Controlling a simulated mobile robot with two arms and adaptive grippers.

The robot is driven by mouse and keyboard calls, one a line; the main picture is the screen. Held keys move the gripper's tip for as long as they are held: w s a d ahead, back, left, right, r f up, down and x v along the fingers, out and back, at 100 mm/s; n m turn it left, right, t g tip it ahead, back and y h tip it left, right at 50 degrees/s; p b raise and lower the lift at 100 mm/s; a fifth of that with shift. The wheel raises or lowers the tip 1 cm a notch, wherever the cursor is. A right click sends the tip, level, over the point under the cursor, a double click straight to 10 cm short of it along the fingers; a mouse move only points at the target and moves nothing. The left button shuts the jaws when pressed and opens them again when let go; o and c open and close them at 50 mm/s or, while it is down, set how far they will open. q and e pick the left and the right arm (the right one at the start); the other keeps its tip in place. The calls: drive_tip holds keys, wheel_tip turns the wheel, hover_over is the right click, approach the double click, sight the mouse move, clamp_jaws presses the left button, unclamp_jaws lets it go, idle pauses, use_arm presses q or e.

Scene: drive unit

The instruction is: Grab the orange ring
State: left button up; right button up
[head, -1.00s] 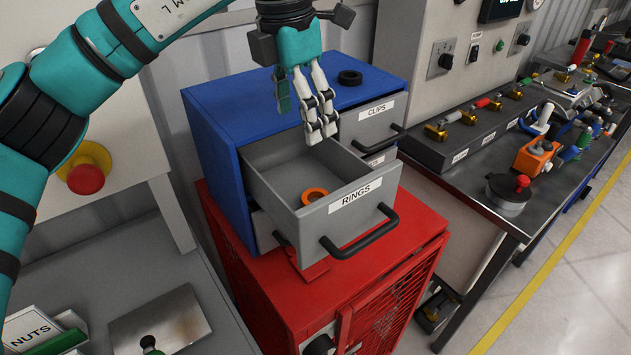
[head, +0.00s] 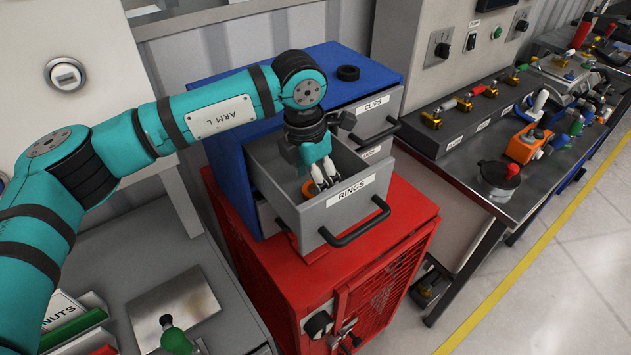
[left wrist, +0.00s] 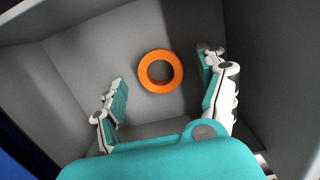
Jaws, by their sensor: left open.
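The orange ring (left wrist: 145,75) lies flat on the floor of the open grey drawer labelled RINGS (head: 352,206). In the head view only part of the ring (head: 308,189) shows beside my fingers. My left gripper (head: 325,187) reaches down into the drawer from above. In the left wrist view its two fingers (left wrist: 163,97) are apart, with the ring between and slightly beyond them. The fingers do not appear to touch the ring. My right gripper is not in view.
The drawer sits in a blue cabinet (head: 228,165) on a red cart (head: 282,290). The drawer walls stand close around my gripper. A workbench (head: 480,165) is at right.

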use_arm(q)
drive_tip(key=shift+f, duration=0.55)
drive_tip(key=c, duration=1)
